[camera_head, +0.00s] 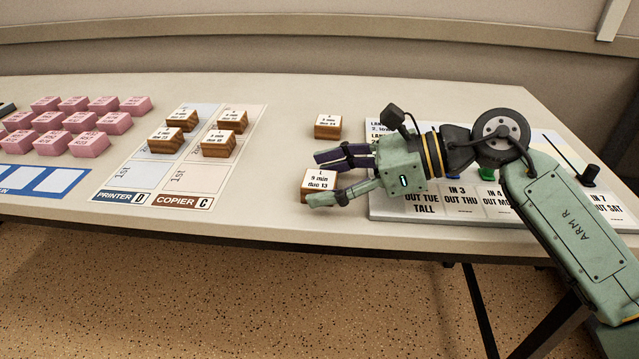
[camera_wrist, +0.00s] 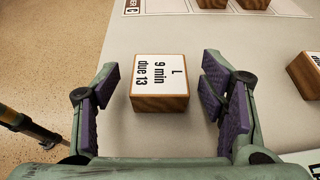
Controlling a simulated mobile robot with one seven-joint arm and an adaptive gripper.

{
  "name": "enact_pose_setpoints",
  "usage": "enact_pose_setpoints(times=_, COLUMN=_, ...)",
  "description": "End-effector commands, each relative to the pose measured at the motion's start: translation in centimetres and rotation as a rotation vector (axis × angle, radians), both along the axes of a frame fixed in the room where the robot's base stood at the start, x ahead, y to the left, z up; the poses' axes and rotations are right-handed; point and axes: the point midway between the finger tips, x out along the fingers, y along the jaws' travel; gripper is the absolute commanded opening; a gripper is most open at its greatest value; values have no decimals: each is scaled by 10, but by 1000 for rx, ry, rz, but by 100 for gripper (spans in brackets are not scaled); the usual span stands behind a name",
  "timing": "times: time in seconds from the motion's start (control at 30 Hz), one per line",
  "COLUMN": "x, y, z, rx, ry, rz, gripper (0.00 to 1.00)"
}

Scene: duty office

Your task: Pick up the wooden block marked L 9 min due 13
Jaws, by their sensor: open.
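The wooden block marked L 9 min due 13 (camera_head: 319,182) lies on the table near its front edge, left of the lettered board. In the wrist view the same block (camera_wrist: 160,82) shows its white label up, with wooden sides. My gripper (camera_head: 328,178) is open, with its fingers reaching left on either side of the block. In the wrist view my gripper (camera_wrist: 160,90) has one finger to the left and one to the right of the block, with a gap on each side. I cannot tell whether the fingertips are level with it.
Another labelled wooden block (camera_head: 327,126) stands just behind. A board with OUT labels (camera_head: 440,207) lies under my wrist. The printer and copier sheet (camera_head: 190,180) holds several wooden blocks to the left. Pink blocks (camera_head: 88,144) sit further left. Bare table lies between sheet and block.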

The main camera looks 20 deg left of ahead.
Motion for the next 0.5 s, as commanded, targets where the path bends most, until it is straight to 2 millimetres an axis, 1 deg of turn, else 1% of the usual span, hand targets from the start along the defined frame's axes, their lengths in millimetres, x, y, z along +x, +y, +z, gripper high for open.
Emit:
enact_pose_setpoints(times=0.13, x=0, y=0, z=0, rx=0, ry=0, rz=0, gripper=65)
enact_pose_setpoints(times=0.5, x=0, y=0, z=0, rx=0, ry=1, rz=0, gripper=40)
